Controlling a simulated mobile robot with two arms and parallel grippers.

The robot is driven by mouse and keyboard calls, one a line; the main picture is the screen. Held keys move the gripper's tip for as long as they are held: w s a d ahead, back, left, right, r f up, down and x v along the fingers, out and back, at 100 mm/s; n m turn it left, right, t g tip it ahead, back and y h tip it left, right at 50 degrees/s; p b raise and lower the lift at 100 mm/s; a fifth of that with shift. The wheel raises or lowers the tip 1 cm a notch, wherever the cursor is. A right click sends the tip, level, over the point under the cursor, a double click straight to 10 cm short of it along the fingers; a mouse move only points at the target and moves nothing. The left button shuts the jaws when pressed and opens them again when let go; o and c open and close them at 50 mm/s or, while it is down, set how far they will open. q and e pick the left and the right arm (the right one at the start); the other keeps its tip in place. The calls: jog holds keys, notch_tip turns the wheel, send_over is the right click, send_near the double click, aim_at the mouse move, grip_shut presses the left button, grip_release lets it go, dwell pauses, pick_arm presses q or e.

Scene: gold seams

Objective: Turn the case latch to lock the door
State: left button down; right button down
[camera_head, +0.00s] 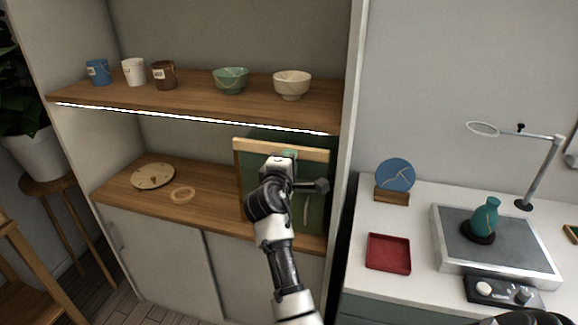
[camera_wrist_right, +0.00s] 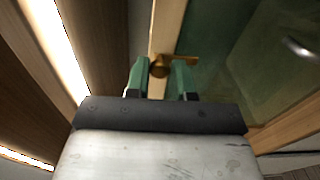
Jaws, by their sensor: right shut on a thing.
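The case (camera_head: 240,190) is a wood-framed box with a green front, standing on the lower cabinet shelf in the head view. In the right wrist view its pale wood frame (camera_wrist_right: 168,25) runs beside the dark green door panel (camera_wrist_right: 235,35). The brass latch (camera_wrist_right: 187,60) has a round knob at the frame's edge and a short bar pointing right across the panel. My right gripper (camera_wrist_right: 160,78) has its teal fingers on either side of the latch and is shut on it. In the head view my right gripper (camera_head: 288,158) hides the latch. My left gripper is not in view.
Cups and bowls, including a green bowl (camera_head: 231,80), stand on the lit upper shelf (camera_head: 190,100) above the case. A white counter (camera_head: 420,205) stands to the right.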

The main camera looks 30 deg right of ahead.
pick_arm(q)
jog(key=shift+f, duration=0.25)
pick_arm(e)
jog(key=shift+m, duration=0.4)
jog(key=c, duration=1)
grip_release()
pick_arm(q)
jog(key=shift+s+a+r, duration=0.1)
